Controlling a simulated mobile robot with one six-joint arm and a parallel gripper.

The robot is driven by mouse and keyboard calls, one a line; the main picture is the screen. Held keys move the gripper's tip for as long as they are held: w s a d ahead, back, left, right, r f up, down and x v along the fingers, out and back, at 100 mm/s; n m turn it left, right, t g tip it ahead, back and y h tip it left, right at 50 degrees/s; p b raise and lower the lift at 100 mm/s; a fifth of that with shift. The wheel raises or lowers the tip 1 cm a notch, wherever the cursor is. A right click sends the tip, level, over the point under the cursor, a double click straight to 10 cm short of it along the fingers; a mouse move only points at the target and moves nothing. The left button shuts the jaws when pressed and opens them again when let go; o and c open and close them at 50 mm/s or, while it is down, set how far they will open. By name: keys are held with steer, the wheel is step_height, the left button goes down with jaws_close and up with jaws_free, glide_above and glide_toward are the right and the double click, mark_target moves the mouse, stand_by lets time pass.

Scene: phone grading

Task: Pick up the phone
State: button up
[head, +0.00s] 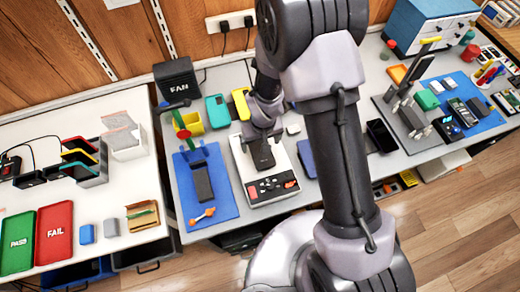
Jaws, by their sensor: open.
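Several phones are in the head view, and I cannot tell which one the task means. A dark phone (262,154) lies on a white tray-like unit (247,187), partly hidden by my gripper. My gripper (263,135) is open just above its far end; I cannot tell whether the fingers touch it. Another dark phone (202,182) lies on the blue mat (223,202) to the left. A third dark phone (381,136) lies on the table to the right of my arm.
A fan box (176,80) and yellow bin (192,124) stand behind the mat. A second blue mat (485,100) holds opened devices at right. My arm hides the table's middle.

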mark_target(260, 146)
steer(key=f, duration=0.3)
steer(key=shift+w, duration=0.2)
steer(key=shift+r, duration=0.1)
steer(key=c, duration=1.7)
steer(key=shift+r+p, duration=0.95)
steer(key=shift+r, duration=0.9)
steer(key=shift+c, duration=0.2)
steer(key=shift+s+f+b, duration=0.1)
steer(key=shift+s+b, duration=0.2)
steer(key=shift+s, duration=0.1)
steer(key=s+b, duration=1)
steer(key=s, duration=0.3)
steer(key=shift+a+r+b, duration=0.35)
steer(key=shift+r+b, duration=0.05)
steer(key=shift+b, duration=0.6)
